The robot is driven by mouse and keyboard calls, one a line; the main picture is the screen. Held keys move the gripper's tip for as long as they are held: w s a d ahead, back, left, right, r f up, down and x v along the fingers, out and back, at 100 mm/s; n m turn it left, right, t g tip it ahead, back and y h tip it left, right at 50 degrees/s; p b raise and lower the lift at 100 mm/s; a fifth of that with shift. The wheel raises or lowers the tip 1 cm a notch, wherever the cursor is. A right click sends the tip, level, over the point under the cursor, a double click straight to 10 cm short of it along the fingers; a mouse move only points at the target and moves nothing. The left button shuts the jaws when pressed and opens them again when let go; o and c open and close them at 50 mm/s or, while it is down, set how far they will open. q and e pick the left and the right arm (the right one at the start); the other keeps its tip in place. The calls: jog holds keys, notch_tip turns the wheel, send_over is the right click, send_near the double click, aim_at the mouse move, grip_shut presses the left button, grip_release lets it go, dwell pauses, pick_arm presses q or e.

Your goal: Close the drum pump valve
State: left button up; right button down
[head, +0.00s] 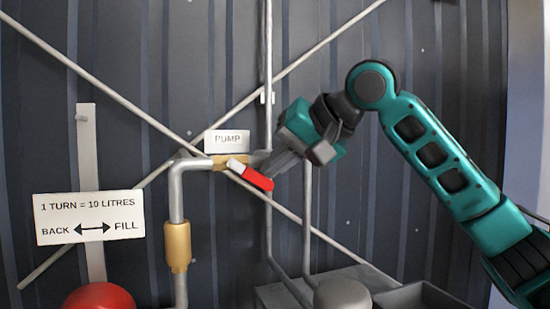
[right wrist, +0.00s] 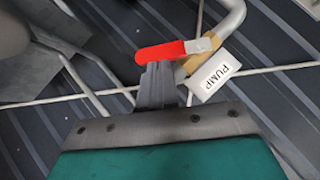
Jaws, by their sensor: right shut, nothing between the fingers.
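The drum pump valve has a red lever handle (head: 257,178) on a brass body (head: 222,162), set in a grey pipe under a white PUMP label (head: 227,141). In the head view the lever slants down to the right from the valve body. My right gripper (head: 272,171) is shut, with its fingertips right at the lever's red end; nothing is between the fingers. In the right wrist view the shut fingers (right wrist: 157,72) reach the red lever (right wrist: 160,51); I cannot tell whether they touch it. The PUMP label also shows there (right wrist: 214,76). My left gripper is not in view.
A sign (head: 90,218) reading "1 TURN = 10 LITRES" hangs at the left, above a red round object (head: 99,297). A brass fitting (head: 177,246) sits on the vertical pipe. Thin diagonal rods cross the dark corrugated wall. Grey containers (head: 425,297) stand at the lower right.

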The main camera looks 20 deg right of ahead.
aim_at(272, 187)
jog(key=f+m+y, duration=0.1)
jog(key=f+m+y+b, duration=0.1)
jog(key=f+t+y+b, duration=0.1)
jog(key=f+y, duration=0.1)
jog(key=shift+a+m, duration=0.3)
jog(key=shift+m, duration=0.1)
jog(key=a+f+m+t+y, duration=0.1)
jog(key=a+m+t+y+b, duration=0.1)
jog(key=m+y, duration=0.1)
jog(key=shift+f+m+y, duration=0.3)
jog(key=shift+f, duration=0.1)
jog(key=shift+a, duration=0.1)
dwell(0.5)
